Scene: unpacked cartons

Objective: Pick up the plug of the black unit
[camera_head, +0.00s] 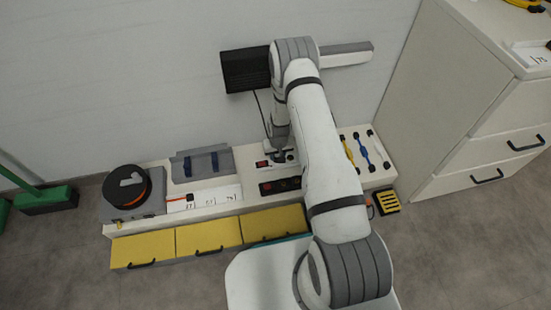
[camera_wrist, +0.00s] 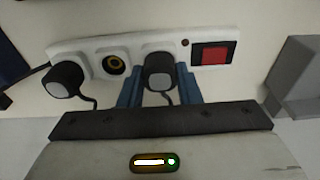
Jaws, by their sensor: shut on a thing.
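The black unit (camera_head: 246,70) is mounted on the wall at upper centre in the head view, with a dark cable (camera_head: 263,112) hanging down behind my arm. In the wrist view, a white power strip (camera_wrist: 187,43) holds two dark plugs with grey ends. My gripper (camera_wrist: 159,88) has its blue fingers on either side of the right plug (camera_wrist: 158,74) and is shut on it. That plug is still at its socket. The left plug (camera_wrist: 67,80) stands apart from the fingers. Which plug's cord leads to the black unit cannot be told. My arm hides much of this in the head view.
A red switch (camera_wrist: 214,54) is at the strip's right end. A grey block (camera_wrist: 298,78) stands further right. The bench also bears an orange-and-black reel (camera_head: 128,187) and coloured cables (camera_head: 361,150).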

